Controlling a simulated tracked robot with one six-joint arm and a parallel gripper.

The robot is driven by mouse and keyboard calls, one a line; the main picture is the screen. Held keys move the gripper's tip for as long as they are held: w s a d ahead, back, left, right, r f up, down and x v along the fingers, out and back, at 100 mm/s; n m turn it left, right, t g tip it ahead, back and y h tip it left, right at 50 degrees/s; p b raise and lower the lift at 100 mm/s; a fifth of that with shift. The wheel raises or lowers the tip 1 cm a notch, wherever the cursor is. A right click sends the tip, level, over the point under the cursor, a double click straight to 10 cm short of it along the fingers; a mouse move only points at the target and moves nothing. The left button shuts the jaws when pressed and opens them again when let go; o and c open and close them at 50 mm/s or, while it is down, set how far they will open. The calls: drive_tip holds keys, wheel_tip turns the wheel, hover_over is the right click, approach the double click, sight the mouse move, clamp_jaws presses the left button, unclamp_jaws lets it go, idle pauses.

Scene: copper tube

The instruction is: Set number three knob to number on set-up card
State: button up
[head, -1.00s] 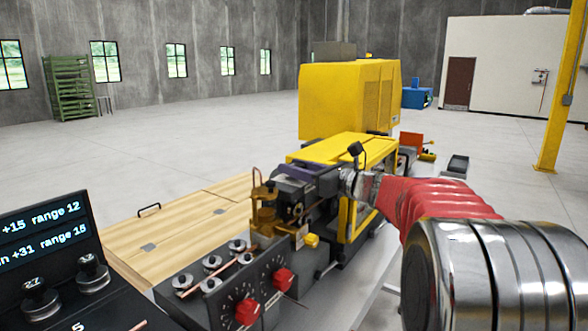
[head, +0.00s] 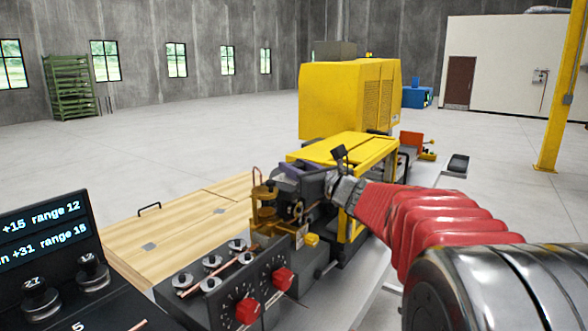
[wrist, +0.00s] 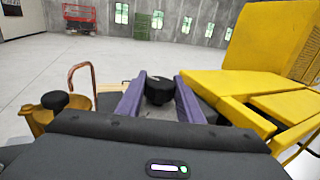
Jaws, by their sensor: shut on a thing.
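My gripper (head: 284,170) is at the middle of the head view, above and behind the panel, in front of the yellow machine. In the wrist view its two purple fingers (wrist: 158,96) are closed around a black round knob (wrist: 158,88). The knob's number and any scale marks are hidden. Two red knobs (head: 247,311) (head: 283,279) with marked dials are on the dark panel in the head view; my gripper is apart from them.
A brass fitting (head: 264,212) with a bent copper tube (wrist: 84,70) stands close left of my gripper. The yellow machine (head: 345,100) is close behind and right. A dark console (head: 45,235) shows "+15 range 12" and "+31 range 15". A wooden top (head: 175,235) lies left, mostly clear.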

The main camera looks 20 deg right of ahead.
drive_tip(key=shift+m+h, duration=1.3)
drive_tip(key=shift+h, duration=0.7)
drive_tip(key=o, duration=1.1)
drive_tip(key=shift+c, duration=0.2)
drive_tip(key=shift+s, duration=0.1)
drive_tip(key=s, duration=1.3)
drive_tip(key=shift+s+a, duration=0.25)
drive_tip(key=shift+s, duration=0.1)
